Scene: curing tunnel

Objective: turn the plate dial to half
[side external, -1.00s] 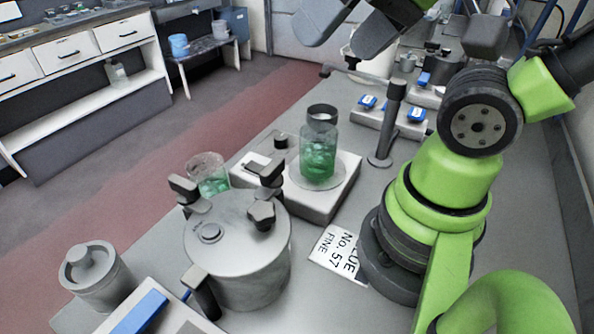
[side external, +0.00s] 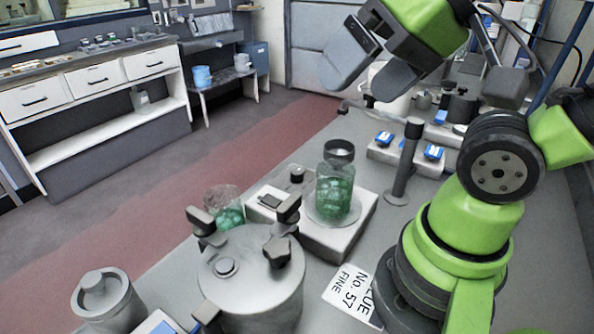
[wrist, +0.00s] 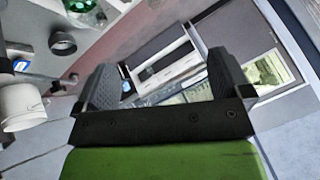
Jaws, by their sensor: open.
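The hot plate (side external: 358,225) is a pale box on the bench, with a round top under a glass beaker of green contents (side external: 335,193). A small dark knob (side external: 297,174), which looks like the dial, stands at its back left corner. Its pointer setting is too small to read. My gripper (side external: 360,88) is open and empty, high above the bench behind the plate. In the wrist view my gripper (wrist: 163,78) points toward the far room, with the beaker (wrist: 84,10) at the top left edge.
A lidded metal pot (side external: 250,280) and a second green-filled beaker (side external: 226,208) stand close to the plate's left and front. A dark post (side external: 406,160) rises to its right. A dark ring-shaped cup (side external: 339,151) is behind the beaker. A label card (side external: 350,292) lies in front.

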